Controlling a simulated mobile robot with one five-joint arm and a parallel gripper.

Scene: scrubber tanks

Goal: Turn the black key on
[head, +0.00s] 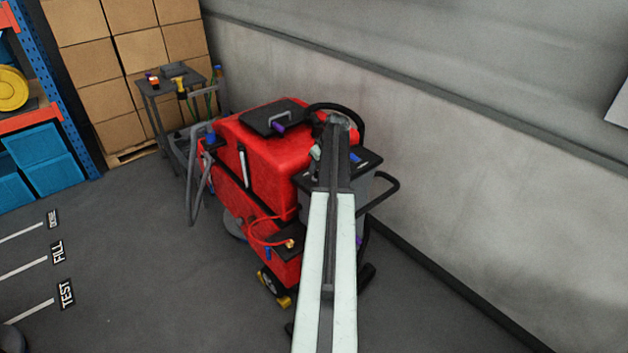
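The red floor scrubber (272,150) stands in the middle of the head view, close to the grey wall. Its dark control panel (368,162), with a small blue patch, shows partly to the right of my arm. I cannot make out the black key; it is too small or hidden behind my arm. My arm reaches away over the scrubber's rear, and my gripper (338,121) is at its far end, near the black steering hoop (357,112). The gripper is small and dark, so its fingers do not show clearly. I cannot tell whether it touches anything.
A black handle bar (388,195) sticks out at the scrubber's right. The wall (480,160) runs close behind. A grey cart (168,83) with bottles stands at the back left, before stacked cardboard boxes (140,48).

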